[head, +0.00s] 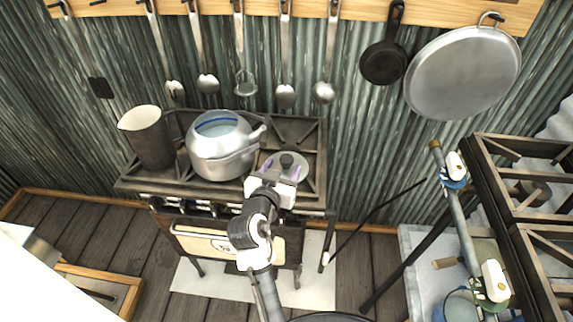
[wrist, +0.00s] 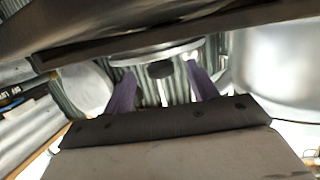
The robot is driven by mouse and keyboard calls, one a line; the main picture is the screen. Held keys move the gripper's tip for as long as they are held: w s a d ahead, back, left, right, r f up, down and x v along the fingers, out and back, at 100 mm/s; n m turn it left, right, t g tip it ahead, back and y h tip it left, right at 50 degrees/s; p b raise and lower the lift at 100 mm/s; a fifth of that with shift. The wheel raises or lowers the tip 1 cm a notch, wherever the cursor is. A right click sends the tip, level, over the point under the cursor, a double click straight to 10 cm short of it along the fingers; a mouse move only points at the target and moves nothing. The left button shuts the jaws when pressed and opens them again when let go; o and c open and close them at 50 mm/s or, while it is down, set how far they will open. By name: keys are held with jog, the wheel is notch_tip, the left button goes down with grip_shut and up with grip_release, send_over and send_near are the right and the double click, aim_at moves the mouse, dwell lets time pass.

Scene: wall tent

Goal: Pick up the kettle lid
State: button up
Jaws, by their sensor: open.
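The kettle lid (head: 291,160) is a round grey disc with a dark knob. It lies on the right part of the stove top, apart from the kettle (head: 222,158), which is silver, open on top and has a blue line inside. My gripper (head: 282,172) is open at the near side of the lid, with its purple fingers spread. In the wrist view the lid (wrist: 150,52) and its dark knob (wrist: 160,70) show between the fingers of my gripper (wrist: 161,78). I cannot tell whether the fingers touch the knob. The kettle's side (wrist: 280,62) shows at right there.
A dark pitcher (head: 147,138) stands left of the kettle on the stove (head: 128,184). Utensils, a small pan (head: 384,62) and a large pan (head: 462,75) hang on the corrugated wall behind. A dark metal rack (head: 482,165) stands at right.

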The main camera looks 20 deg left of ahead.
aim_at(284, 165)
jog(key=shift+p+x, duration=0.35)
jog(key=shift+x, duration=1.65)
jog(key=c, duration=1.1)
jog(key=shift+r, duration=0.1)
